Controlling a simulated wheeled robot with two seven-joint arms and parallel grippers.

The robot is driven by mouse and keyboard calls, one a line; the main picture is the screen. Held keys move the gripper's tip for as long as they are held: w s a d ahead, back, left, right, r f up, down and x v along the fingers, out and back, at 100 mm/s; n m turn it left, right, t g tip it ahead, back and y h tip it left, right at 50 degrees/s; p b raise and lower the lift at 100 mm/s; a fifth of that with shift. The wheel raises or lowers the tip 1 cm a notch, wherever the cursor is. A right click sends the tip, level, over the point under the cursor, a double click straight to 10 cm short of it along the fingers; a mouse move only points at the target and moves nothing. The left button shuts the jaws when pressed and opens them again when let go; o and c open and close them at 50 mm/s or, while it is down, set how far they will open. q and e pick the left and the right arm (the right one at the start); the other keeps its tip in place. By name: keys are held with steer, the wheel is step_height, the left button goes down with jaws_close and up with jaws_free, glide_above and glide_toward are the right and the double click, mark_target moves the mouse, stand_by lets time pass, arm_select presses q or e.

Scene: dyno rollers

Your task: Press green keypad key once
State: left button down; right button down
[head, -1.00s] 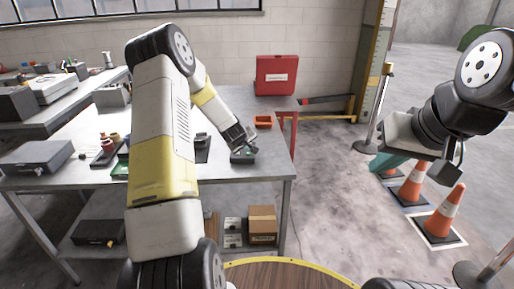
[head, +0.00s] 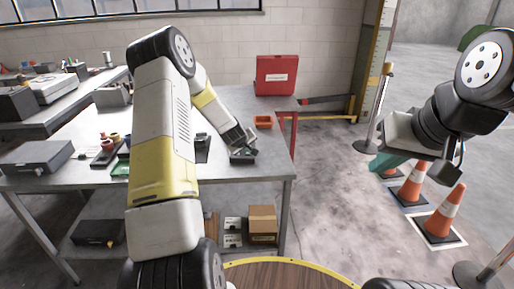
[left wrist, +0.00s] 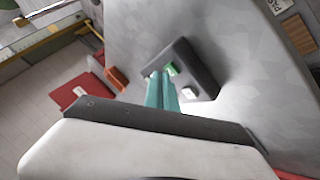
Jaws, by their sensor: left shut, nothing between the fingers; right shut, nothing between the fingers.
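The keypad (left wrist: 203,70) is a dark grey box on the metal workbench, with a green key (left wrist: 172,69) and a white key (left wrist: 190,92) in the left wrist view. My left gripper (left wrist: 161,76) is shut and empty, its teal fingertips right at the green key and partly hiding it. I cannot tell whether they touch it or whether it is pressed down. In the head view the keypad (head: 243,160) lies near the bench's right front corner, largely covered by the left gripper. My right gripper (head: 380,163) is shut and empty, over the floor at the right.
An orange bin (head: 264,122) and a red case (head: 276,76) stand behind the keypad on the workbench (head: 225,172). A dark holder (head: 202,148) is to its left. Traffic cones (head: 440,212) stand on the floor below the right arm.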

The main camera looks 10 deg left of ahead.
mark_target(248, 154)
arm_select(q)
steer(key=shift+f, duration=0.4)
stand_by(0.5)
steer(key=shift+r, duration=0.8)
steer(key=shift+r, duration=2.5)
